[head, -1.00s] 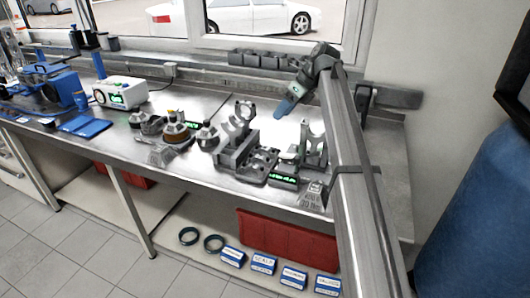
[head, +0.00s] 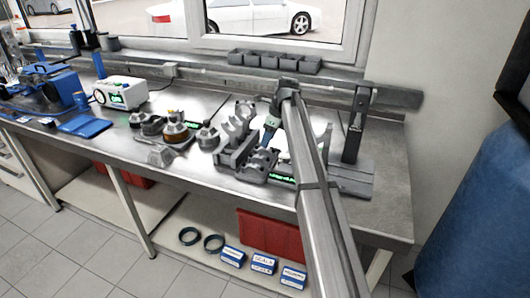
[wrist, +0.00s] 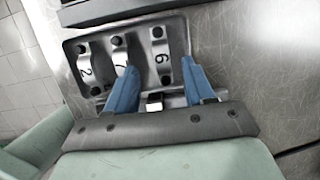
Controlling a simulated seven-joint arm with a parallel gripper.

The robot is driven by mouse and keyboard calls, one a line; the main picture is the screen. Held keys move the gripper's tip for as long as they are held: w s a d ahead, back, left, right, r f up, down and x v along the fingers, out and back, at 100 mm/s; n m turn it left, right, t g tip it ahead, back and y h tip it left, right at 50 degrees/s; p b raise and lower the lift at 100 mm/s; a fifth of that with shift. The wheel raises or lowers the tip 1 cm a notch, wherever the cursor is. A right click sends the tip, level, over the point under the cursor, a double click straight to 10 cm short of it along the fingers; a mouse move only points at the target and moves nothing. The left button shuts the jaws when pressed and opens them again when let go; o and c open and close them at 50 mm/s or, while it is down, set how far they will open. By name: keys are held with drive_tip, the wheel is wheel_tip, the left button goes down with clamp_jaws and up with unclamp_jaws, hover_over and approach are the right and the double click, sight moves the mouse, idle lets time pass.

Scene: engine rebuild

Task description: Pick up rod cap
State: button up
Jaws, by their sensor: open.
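In the wrist view, numbered grey rod caps sit in a dark tray (wrist: 78,46). I see a cap marked 2 (wrist: 86,68), one that looks marked 7 (wrist: 119,57) and one marked 6 (wrist: 163,60). My gripper (wrist: 157,68) is open, with its blue fingers above the tray. The cap marked 6 shows between the fingertips, nearer the right one; I cannot tell whether they touch it. The fingers hide part of the tray. In the head view my gripper (head: 268,135) is over the tray (head: 252,175) on the bench.
A grey stand (head: 236,148) with upright forked parts is just left of my gripper in the head view. Several dark-topped grey pieces, including one (head: 207,136), stand farther left. A dark post (head: 355,130) rises at the right. The steel bench (head: 385,150) is bare at far right.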

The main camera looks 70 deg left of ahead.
sight(265, 152)
drive_tip(key=shift+x, duration=2.95)
drive_tip(key=shift+w, duration=0.15)
drive_tip(key=shift+c, duration=0.4)
clamp_jaws()
